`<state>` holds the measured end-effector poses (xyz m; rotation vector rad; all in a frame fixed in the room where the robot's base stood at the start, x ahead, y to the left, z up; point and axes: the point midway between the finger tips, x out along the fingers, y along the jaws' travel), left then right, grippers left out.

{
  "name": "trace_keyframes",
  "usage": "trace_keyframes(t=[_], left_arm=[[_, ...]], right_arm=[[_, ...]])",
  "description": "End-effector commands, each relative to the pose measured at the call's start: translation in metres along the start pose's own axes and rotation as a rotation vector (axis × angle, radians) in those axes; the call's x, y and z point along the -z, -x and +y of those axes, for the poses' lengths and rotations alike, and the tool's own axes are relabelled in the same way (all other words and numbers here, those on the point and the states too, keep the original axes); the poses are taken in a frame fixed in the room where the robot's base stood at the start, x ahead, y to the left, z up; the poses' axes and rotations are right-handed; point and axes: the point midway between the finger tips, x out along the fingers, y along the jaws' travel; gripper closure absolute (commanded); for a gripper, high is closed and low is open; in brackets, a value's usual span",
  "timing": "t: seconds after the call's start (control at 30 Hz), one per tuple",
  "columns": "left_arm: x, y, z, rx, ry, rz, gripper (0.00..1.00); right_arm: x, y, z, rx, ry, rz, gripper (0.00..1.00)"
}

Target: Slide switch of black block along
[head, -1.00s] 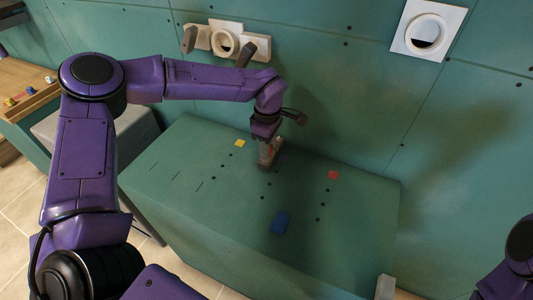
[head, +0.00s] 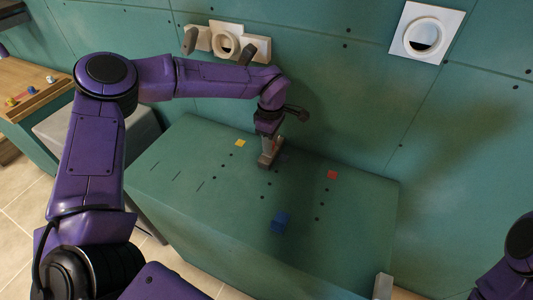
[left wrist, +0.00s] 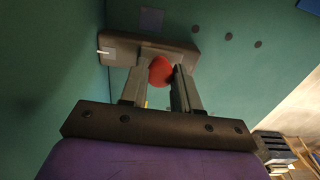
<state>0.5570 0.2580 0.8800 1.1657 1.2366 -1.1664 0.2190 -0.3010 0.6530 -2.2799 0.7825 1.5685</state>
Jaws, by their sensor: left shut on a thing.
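My left gripper (head: 268,163) reaches down to the green table top (head: 225,205) near its back edge. In the left wrist view its two grey fingers (left wrist: 160,88) are closed around a red rounded knob (left wrist: 161,70). The knob is in front of the dark block (left wrist: 120,47), which has a small white mark at its left end. In the head view I cannot clearly make out the block, because the gripper and shadow cover that spot.
A yellow square (head: 240,143), a red square (head: 332,175) and a blue piece (head: 281,221) are on the table top, among several dark holes. A green wall (head: 350,110) stands close behind, with white fittings (head: 227,42) and a round white socket (head: 427,36).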

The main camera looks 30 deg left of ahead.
Motion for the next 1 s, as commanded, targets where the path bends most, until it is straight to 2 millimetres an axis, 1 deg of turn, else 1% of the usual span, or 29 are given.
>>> trace_keyframes(t=[0.4, 0.67, 0.7, 0.77, 0.8, 1.0], left_arm=[[-0.0002, 0.0011, 0.0085, -0.003, -0.001, 0.000, 0.89], [-0.0002, 0.0007, 0.0089, -0.003, -0.001, 0.000, 0.89], [-0.0002, 0.0007, 0.0089, -0.003, -0.001, 0.000, 0.66], [-0.0002, 0.0007, 0.0088, -0.002, -0.001, 0.000, 0.46], [-0.0002, 0.0006, 0.0087, -0.002, -0.001, 0.000, 0.39], [-0.0002, 0.0003, 0.0085, -0.001, -0.001, 0.000, 0.39]], right_arm=[[0.0016, 0.0038, 0.0003, 0.000, 0.000, 0.000, 0.57], [0.0015, 0.0037, 0.0003, 0.000, 0.000, 0.000, 0.57], [0.0015, 0.0037, 0.0003, 0.000, 0.000, 0.000, 0.57], [0.0015, 0.0037, 0.0003, 0.000, 0.000, 0.000, 0.57], [0.0015, 0.0037, 0.0003, 0.000, 0.000, 0.000, 0.57], [0.0015, 0.0036, 0.0003, 0.000, 0.000, 0.000, 0.57]])
